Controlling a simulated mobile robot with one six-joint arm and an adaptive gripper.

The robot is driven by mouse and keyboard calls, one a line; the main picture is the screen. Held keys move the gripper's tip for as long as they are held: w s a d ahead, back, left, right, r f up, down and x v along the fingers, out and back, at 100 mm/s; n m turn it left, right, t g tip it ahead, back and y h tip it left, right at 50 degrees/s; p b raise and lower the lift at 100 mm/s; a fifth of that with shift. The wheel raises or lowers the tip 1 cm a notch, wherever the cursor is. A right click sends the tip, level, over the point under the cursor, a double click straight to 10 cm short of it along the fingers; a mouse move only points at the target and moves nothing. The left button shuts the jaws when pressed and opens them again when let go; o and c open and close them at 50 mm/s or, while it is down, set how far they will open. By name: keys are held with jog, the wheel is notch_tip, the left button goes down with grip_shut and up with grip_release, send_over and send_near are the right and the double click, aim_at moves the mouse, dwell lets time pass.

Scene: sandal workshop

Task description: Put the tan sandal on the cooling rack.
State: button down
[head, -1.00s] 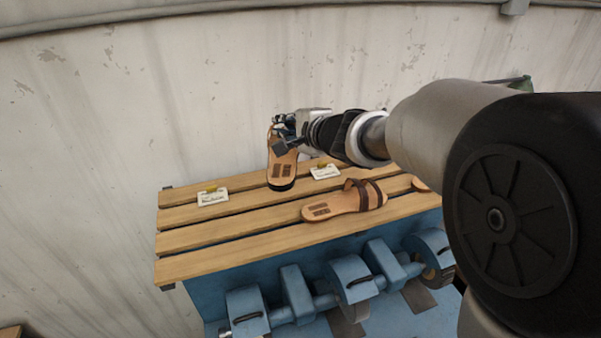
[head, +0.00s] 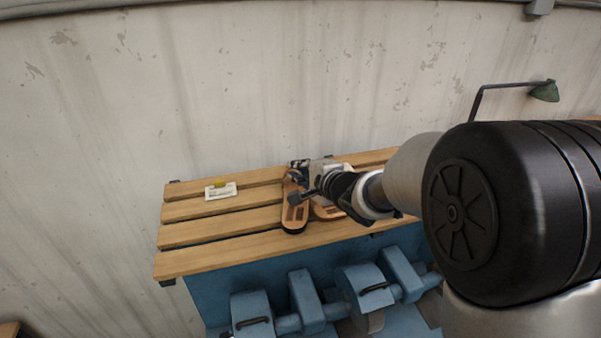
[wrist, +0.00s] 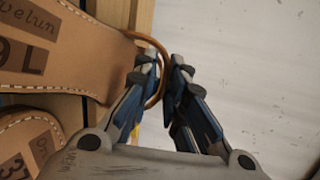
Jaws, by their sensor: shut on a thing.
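The tan sandal (head: 294,218) hangs heel-down from my gripper (head: 299,172) over the slatted wooden rack (head: 200,248). In the wrist view my gripper (wrist: 165,68) is shut on its thin strap, and the sandal's stamped sole (wrist: 60,45) spreads to the left. In the head view its lower end overlaps the rack slats; I cannot tell whether it touches them. A slat edge (wrist: 141,17) shows beside it in the wrist view.
A brown-strapped sandal (head: 326,212) lies on the rack just right of the held one, mostly hidden by my gripper. A small card (head: 220,191) lies on the left slats. The left rack is otherwise clear. A blue machine (head: 300,300) stands below, a wall behind.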

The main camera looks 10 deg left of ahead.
jog(key=shift+r, duration=0.1)
jog(key=c, duration=2.1)
grip_release()
jog(key=shift+f, duration=0.2)
jog(key=o, duration=0.5)
jog(key=shift+r, duration=0.15)
